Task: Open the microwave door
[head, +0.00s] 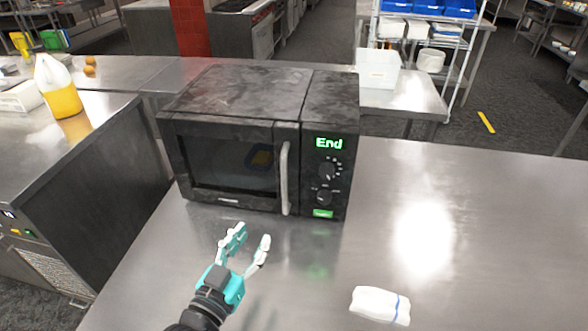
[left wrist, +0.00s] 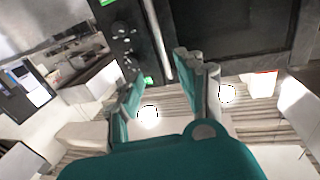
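The black microwave (head: 240,95) stands on the steel counter with its front toward me. Its door (head: 225,160) is shut, and a pale vertical handle (head: 284,178) runs along the door's right edge. The control panel at right has a green "End" display, two knobs and a green button. My left gripper (head: 251,240) is open and empty in front of the door, below and left of the handle, not touching it. In the left wrist view the handle (left wrist: 157,40) lies beyond the open fingers (left wrist: 168,85). My right gripper is not in view.
A white packet with a blue stripe (head: 380,305) lies on the steel counter (head: 470,215) at the front right. The counter right of the microwave is otherwise clear. A bottle of yellow liquid (head: 58,88) stands on another counter at left.

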